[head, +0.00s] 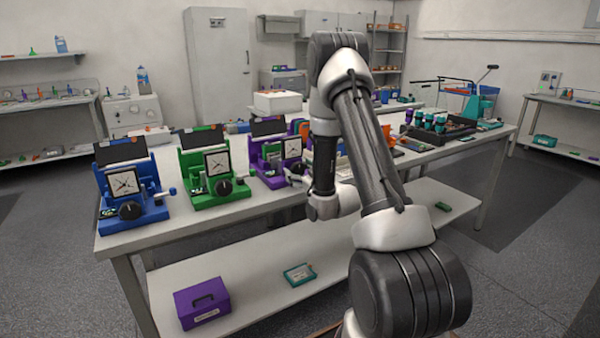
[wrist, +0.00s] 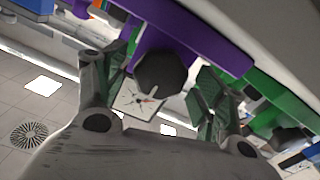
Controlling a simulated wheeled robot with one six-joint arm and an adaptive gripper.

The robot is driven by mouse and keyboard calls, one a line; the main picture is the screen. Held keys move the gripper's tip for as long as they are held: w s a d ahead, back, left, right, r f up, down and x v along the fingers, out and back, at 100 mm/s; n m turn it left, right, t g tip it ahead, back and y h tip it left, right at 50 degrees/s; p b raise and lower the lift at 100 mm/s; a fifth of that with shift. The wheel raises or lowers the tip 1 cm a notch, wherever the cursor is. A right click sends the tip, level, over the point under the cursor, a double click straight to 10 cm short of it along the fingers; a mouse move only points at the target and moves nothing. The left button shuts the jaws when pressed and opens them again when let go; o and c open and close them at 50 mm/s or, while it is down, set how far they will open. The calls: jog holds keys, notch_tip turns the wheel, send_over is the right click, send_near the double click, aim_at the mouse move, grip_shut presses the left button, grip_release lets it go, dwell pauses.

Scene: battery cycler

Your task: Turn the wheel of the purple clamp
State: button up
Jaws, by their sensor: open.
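The purple clamp (head: 268,176) stands on the bench, to the right of the green one, with a square dial on its front. My arm covers part of its right side in the head view. In the wrist view its purple body (wrist: 192,35) runs across the top, with the dark wheel (wrist: 160,68) and the white dial (wrist: 138,102) in front of it. My gripper (wrist: 160,82) is open, one finger on each side of the wheel. Gaps show beside the wheel; I cannot tell whether either finger touches it.
A green clamp (head: 206,185) and a blue clamp (head: 120,197) stand to the left on the same bench. A dark tray (head: 436,134) with teal-topped items lies to the right. A purple box (head: 202,303) sits on the lower shelf. Open floor lies right of the bench.

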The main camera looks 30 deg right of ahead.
jog(key=c, duration=1)
